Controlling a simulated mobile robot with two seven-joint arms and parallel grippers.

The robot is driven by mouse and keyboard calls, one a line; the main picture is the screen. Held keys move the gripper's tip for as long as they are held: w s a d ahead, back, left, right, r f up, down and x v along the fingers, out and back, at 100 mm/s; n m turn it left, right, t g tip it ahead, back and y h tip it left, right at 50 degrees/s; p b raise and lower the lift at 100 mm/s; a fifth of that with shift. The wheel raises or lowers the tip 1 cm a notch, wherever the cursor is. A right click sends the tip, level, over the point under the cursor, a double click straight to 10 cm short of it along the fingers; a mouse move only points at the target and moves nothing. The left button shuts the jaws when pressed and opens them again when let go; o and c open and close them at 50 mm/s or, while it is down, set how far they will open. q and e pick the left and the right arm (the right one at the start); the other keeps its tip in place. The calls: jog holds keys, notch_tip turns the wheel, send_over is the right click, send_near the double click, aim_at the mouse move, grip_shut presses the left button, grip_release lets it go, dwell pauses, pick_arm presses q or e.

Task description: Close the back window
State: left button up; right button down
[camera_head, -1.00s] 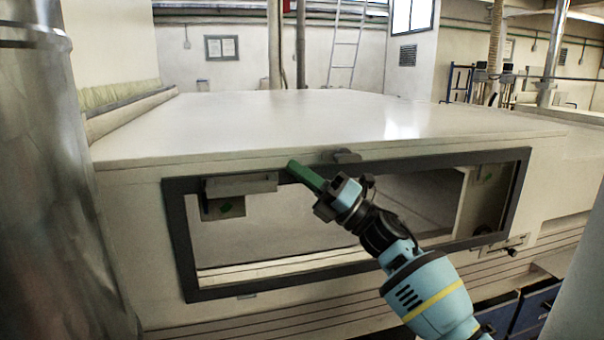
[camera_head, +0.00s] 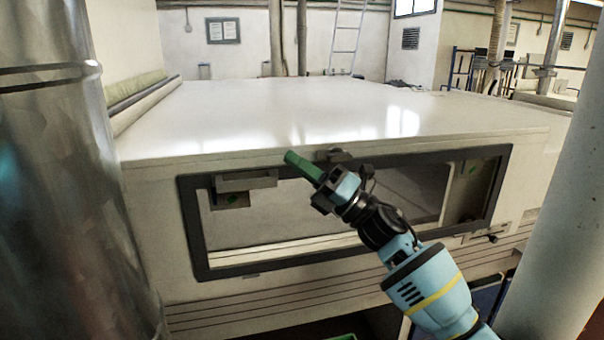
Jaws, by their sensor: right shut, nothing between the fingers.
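The window in the front of the large white tunnel has a dark grey frame (camera_head: 222,271). I look through it into a pale interior, and I cannot tell whether a pane fills it. A dark latch or hinge piece (camera_head: 333,156) sits at the middle of its top edge. A grey bracket (camera_head: 246,181) is at its upper left corner. My right gripper (camera_head: 291,157) has green fingers, shut and empty. In the picture its tips overlap the tunnel's top front edge, left of the dark piece; contact cannot be told. My left gripper is not in view.
The tunnel's flat white top (camera_head: 300,115) is clear. A shiny metal column (camera_head: 70,180) stands close at the left and a pale post (camera_head: 560,210) at the right. A small dark handle (camera_head: 491,238) sits below the frame's right end.

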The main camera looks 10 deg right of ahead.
jog(key=s+a, duration=0.1)
jog(key=s, duration=0.7)
jog(key=shift+s+a+r, duration=0.15)
jog(key=shift+a+r, duration=0.05)
jog(key=shift+r, duration=0.1)
jog(key=s+d+f+m+t+h, duration=0.25)
jog(key=f+m+h, duration=0.25)
jog(key=f+m, duration=0.5)
jog(key=s+d+f+m+t+h, duration=0.1)
jog(key=d+f+m+h, duration=0.2)
jog(key=f+m+h, duration=0.7)
jog(key=s+d+f+m+t+h, duration=0.1)
jog(key=s+d+f+m+t, duration=0.15)
jog(key=f+m, duration=0.75)
jog(key=s+d+f+m+g+h, duration=0.2)
jog(key=s+f+m+g, duration=0.1)
jog(key=s+f, duration=0.8)
jog(key=s+d+f+m+g+h, duration=0.2)
jog(key=s+f+g, duration=0.3)
jog(key=s+f, duration=0.7)
notch_tip(320, 180, down, 2)
jog(key=shift+d+f+m, duration=0.2)
jog(key=shift+d+m, duration=0.05)
jog(key=shift+m, duration=0.35)
